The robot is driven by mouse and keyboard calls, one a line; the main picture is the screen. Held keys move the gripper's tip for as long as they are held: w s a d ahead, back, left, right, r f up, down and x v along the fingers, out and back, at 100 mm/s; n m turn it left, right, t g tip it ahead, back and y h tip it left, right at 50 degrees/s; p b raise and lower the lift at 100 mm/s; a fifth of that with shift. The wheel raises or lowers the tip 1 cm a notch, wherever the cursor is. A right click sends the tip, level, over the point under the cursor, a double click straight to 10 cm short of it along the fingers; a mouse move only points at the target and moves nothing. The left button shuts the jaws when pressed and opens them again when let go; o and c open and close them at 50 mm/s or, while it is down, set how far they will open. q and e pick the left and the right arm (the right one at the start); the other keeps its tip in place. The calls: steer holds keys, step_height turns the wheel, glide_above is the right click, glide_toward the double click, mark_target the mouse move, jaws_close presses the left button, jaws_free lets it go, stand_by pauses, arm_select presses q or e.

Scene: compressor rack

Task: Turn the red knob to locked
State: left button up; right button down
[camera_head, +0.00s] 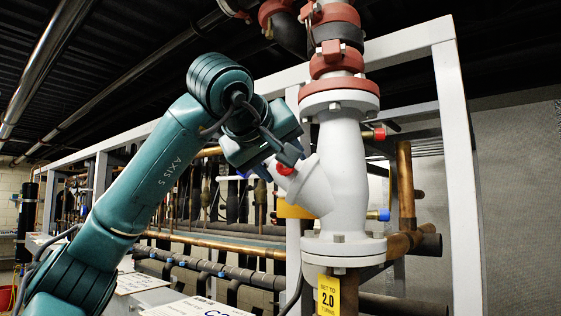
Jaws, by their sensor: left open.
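A small red knob (284,169) sits at the end of the slanted branch of the white valve body (344,185). It is partly hidden by my left gripper. My left gripper (287,151) comes in from the left on the teal arm and is open, with its dark fingers at the knob. I cannot tell whether the fingers touch it. Which way the knob is turned cannot be seen. My right gripper is not in view.
A yellow tag (328,296) hangs below the lower flange. A white frame post (457,180) stands to the right. Copper pipes (215,243) run behind.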

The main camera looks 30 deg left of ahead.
arm_select(q)
steer(key=b+v, duration=0.2)
steer(key=v, duration=1.1)
